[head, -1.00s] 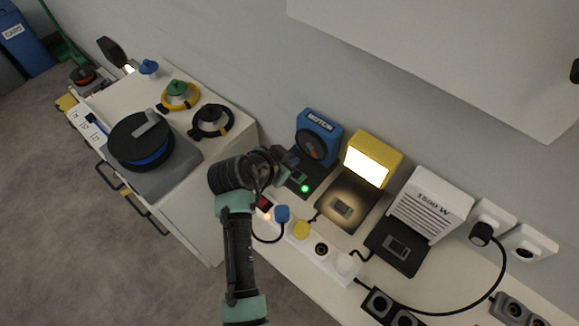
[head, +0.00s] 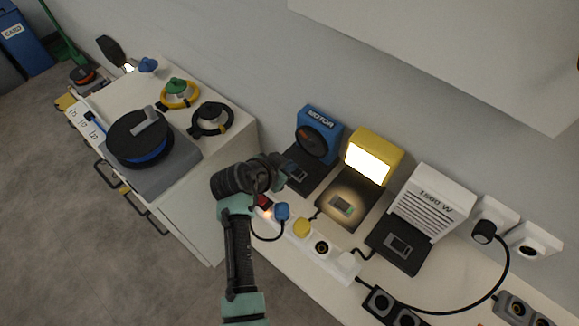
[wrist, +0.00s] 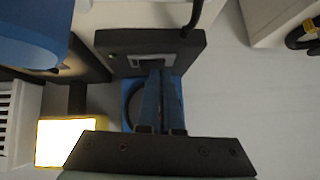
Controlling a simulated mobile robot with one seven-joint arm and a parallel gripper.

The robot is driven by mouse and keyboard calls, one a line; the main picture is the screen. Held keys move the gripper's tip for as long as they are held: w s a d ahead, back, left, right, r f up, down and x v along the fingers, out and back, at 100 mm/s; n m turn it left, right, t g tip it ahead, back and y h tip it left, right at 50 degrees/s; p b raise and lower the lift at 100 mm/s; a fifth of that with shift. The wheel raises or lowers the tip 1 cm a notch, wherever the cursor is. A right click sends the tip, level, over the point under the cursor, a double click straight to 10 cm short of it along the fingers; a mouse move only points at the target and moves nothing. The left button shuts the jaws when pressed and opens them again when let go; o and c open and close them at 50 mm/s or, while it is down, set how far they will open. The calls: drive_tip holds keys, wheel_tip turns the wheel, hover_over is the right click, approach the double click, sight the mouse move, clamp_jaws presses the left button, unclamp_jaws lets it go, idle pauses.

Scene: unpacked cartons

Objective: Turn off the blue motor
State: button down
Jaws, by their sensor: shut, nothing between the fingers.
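The blue motor (head: 319,135) stands against the wall at the back of the counter, labelled MOTOR, with a dark round face. Its black base with a grey switch (head: 298,173) lies in front; no green light shows on it. My gripper (head: 285,164) is just above the left side of this base. In the wrist view the shut fingers (wrist: 160,75) reach the switch plate on the black base (wrist: 185,46); whether they touch is unclear. Part of the blue motor (wrist: 129,96) shows behind the fingers, which hide most of it.
A lit yellow lamp (head: 374,156) and a white 1500 W heater (head: 432,203) stand to the right. A white power strip (head: 322,262) with blue (head: 282,211) and yellow (head: 302,228) plugs lies in front. A white cabinet (head: 450,50) hangs above.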

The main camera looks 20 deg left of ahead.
drive_tip(key=shift+s+d+f, duration=0.15)
drive_tip(key=shift+s+f, duration=0.05)
drive_tip(key=shift+f, duration=0.05)
drive_tip(key=shift+s+d+p, duration=0.25)
drive_tip(key=shift+d+p, duration=0.2)
drive_tip(key=shift+d, duration=0.35)
